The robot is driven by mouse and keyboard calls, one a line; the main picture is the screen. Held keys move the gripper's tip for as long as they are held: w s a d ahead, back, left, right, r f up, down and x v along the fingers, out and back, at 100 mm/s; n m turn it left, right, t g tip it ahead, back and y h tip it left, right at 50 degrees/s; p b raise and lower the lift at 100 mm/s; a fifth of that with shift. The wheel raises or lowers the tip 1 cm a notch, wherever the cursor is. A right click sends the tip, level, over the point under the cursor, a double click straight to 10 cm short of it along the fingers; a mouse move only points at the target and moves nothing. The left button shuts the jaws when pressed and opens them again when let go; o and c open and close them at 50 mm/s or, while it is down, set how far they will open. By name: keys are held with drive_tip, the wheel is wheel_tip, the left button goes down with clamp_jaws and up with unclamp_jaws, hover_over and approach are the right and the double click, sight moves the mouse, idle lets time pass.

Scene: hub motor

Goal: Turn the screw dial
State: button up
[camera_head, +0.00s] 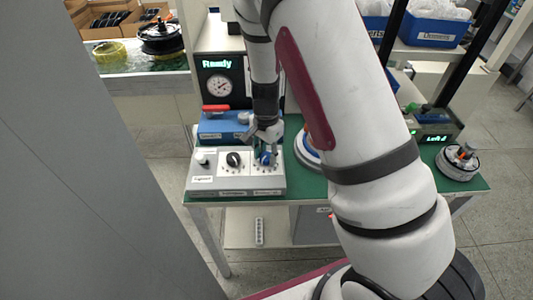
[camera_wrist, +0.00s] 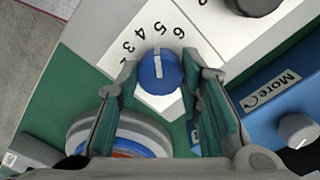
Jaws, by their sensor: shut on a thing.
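The blue screw dial (camera_wrist: 160,70) sits on a white number scale on the grey control box (camera_head: 215,182). A white line on the dial's top lies roughly along the direction of the 5 in the wrist view. In the head view the dial (camera_head: 266,159) is at the box's right side, partly covered by my gripper (camera_head: 265,148). In the wrist view my gripper (camera_wrist: 160,80) has its green-padded fingers on both sides of the dial, shut on it. The exact contact at the fingertips is hard to see.
A black knob (camera_head: 233,159) is left of the dial on the same box. A blue box with a red handle (camera_head: 216,108) stands behind it. A round white-rimmed part (camera_head: 305,155) lies right of the gripper on the green table top. A gauge display (camera_head: 219,84) reads "Ready".

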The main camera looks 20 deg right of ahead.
sight(266, 156)
drive_tip(key=shift+m, duration=0.6)
drive_tip(key=o, duration=1.2)
drive_tip(key=shift+c, duration=0.2)
wheel_tip(266, 156, up, 12)
